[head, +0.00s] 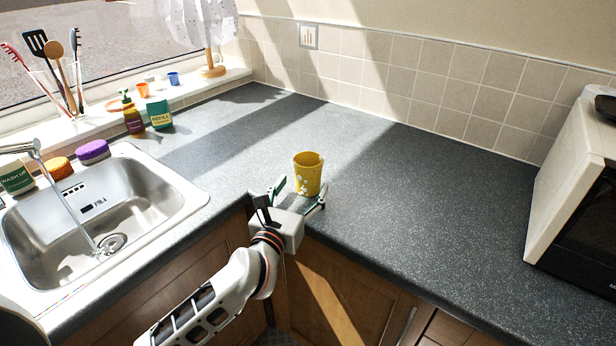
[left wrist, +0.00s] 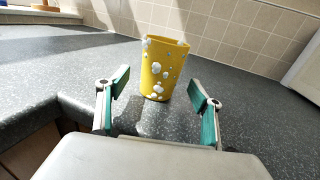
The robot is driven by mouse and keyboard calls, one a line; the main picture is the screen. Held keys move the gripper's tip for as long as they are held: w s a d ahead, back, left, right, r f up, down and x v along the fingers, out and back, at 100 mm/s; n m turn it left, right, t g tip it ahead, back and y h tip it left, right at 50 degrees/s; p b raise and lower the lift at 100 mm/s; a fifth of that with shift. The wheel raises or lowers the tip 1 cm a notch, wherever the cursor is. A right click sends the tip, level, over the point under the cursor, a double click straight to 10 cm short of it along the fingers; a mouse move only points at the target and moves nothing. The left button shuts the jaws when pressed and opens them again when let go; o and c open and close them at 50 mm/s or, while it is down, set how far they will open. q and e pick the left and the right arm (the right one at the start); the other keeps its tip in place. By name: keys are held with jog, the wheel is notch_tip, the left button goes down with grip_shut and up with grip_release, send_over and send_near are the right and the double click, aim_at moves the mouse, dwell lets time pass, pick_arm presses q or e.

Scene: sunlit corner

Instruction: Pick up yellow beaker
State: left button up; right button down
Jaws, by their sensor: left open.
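The yellow beaker (head: 308,172), with white bubble-like spots, stands upright on the dark speckled counter (head: 400,180) near its inner corner. It also shows in the left wrist view (left wrist: 163,70), beyond the fingertips and roughly centred between them. My left gripper (head: 298,193) is open, with its fingers spread and pointing at the beaker from the front edge of the counter. In the left wrist view the green-padded fingers (left wrist: 158,92) have a gap between them, and the beaker appears just ahead of it. My right gripper is not in view.
A steel sink (head: 100,205) with a tap lies to the left. A green refill box (head: 159,114) and a brown bottle (head: 133,119) stand behind it. A microwave (head: 575,190) stands at the right. The counter around the beaker is clear.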

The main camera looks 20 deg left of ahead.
aim_at(304, 183)
pick_arm(q)
jog(key=w, duration=0.4)
jog(key=shift+w+d+r, duration=0.1)
jog(key=shift+w+r, duration=0.05)
jog(key=shift+w, duration=0.25)
jog(key=c, duration=1.2)
